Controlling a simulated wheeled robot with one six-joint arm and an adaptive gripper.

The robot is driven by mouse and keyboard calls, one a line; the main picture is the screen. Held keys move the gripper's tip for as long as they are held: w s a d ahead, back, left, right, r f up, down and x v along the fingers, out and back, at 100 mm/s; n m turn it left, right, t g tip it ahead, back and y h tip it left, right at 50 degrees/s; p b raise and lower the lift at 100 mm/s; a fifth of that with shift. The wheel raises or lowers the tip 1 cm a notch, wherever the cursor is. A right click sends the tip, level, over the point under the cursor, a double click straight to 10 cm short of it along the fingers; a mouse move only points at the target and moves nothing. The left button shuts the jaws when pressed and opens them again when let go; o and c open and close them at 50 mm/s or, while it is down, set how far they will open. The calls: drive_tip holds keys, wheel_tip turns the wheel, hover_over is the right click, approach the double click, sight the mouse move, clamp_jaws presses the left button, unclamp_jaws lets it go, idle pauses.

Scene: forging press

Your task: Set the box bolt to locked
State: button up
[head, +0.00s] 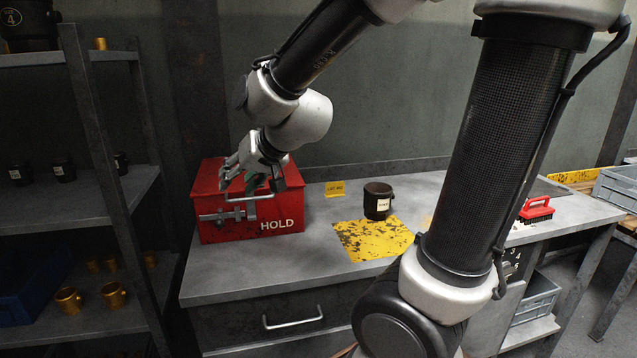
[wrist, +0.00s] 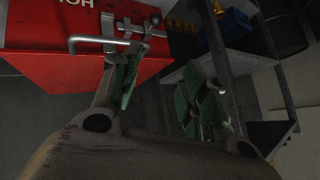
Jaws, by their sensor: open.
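The red box (head: 213,230) marked HOLD stands at the left end of the grey bench. A grey bolt (head: 222,215) and a bar handle (head: 262,196) are on its front. In the wrist view the bolt (wrist: 134,29) lies across its brackets near the box edge, beside the handle (wrist: 92,41). I cannot tell whether the bolt is locked. My gripper (head: 252,178) is over the box front, above the bolt. Its green-padded fingers (wrist: 163,85) are apart with nothing between them. The left finger in the wrist view overlaps the handle's end; contact is unclear.
A yellow tag (head: 335,188), a black pot (head: 378,201) and a worn yellow patch (head: 362,243) are on the bench right of the box. A red brush (head: 536,210) lies farther right. A shelf rack (head: 107,150) stands close on the left. A drawer handle (head: 292,318) projects below.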

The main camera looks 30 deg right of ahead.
drive_tip(key=s+d+r+n+g+h, duration=0.1)
drive_tip(key=s+d+g+h, duration=0.1)
drive_tip(key=s+d, duration=0.9)
drive_tip(key=s+g, duration=0.1)
drive_tip(key=s, duration=0.2)
drive_tip(key=shift+s+d+r+n, duration=0.15)
drive_tip(key=shift+d+r+n, duration=0.05)
drive_tip(key=shift+r+n, duration=0.1)
